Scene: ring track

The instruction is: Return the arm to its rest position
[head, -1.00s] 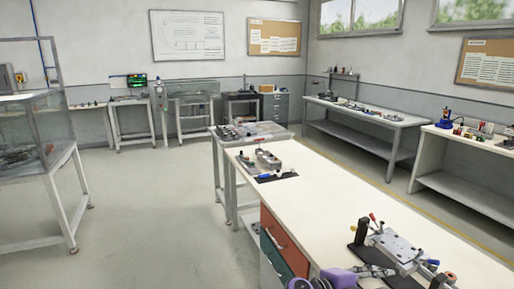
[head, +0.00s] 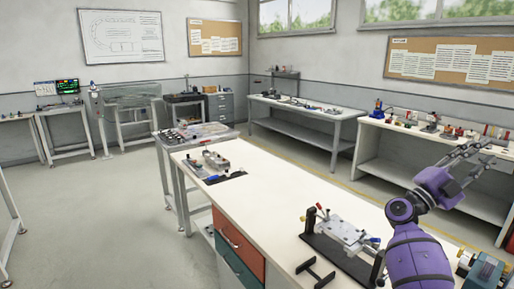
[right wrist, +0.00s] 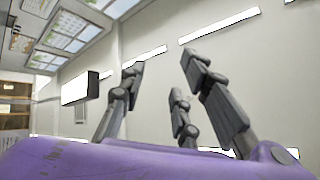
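My right gripper (head: 474,156) is raised at the right of the head view, above the right side of the long white workbench (head: 262,210). Its purple wrist comes up from the lower right. In the right wrist view its grey fingers (right wrist: 163,76) stand apart with nothing between them, and wall, windows and ceiling lights show behind. My left gripper is in neither view.
A metal fixture on a black base (head: 345,236) stands on the bench below and left of my right arm. A teal motor-like device (head: 484,270) is at the lower right. Smaller fixtures (head: 215,162) lie at the bench's far end. Open floor (head: 95,220) is on the left.

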